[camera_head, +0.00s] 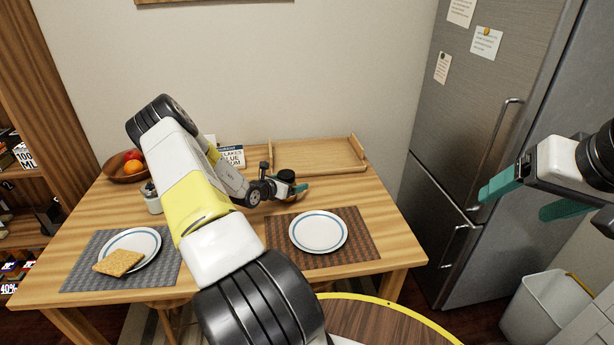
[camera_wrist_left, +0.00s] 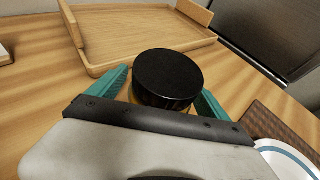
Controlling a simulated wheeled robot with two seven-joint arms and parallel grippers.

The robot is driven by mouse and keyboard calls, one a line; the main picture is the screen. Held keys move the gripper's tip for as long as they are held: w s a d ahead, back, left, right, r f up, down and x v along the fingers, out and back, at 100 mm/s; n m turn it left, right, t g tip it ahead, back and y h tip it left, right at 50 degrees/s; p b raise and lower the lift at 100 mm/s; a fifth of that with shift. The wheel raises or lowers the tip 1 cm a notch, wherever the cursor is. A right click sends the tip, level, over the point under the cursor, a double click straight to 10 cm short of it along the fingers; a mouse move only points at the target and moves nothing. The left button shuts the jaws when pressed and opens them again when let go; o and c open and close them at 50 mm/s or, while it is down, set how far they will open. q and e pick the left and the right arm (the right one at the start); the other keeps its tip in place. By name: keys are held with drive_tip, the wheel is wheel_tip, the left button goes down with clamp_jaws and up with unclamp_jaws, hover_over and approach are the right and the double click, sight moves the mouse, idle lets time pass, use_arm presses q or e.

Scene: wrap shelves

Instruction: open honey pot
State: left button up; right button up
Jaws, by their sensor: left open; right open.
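The honey pot (camera_wrist_left: 168,80) has a round black lid, with a sliver of amber body below it in the left wrist view. In the head view its black lid (camera_head: 287,175) shows at the end of my left arm, near the tray. My left gripper (camera_wrist_left: 162,92) is open, with one teal finger on each side of the pot. Whether the fingers touch it cannot be told. The lid sits on the pot. My right gripper (camera_head: 520,196) is open and empty at the right, in front of the fridge, away from the table.
A wooden tray (camera_head: 318,152) lies behind the pot. Plates (camera_head: 318,231) (camera_head: 146,240) rest on placemats, with a cracker (camera_head: 118,262) on the left one. A fruit bowl (camera_head: 124,172), a white jar (camera_head: 152,198) and a box (camera_head: 231,157) stand behind my left arm.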

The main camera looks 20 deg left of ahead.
sight(291, 174)
use_arm(q)
drive_tip(key=shift+w+f, duration=0.1)
drive_tip(key=shift+w, duration=0.05)
drive_tip(key=c, duration=1.9)
drive_tip(key=shift+r, duration=0.7)
wheel_tip(291, 174, up, 2)
drive_tip(key=shift+r, duration=0.1)
drive_tip(key=s, duration=0.5)
drive_tip(key=s+r, duration=0.1)
drive_tip(key=s, duration=1)
drive_tip(key=shift+a+r, duration=0.25)
drive_tip(key=shift+a, duration=0.05)
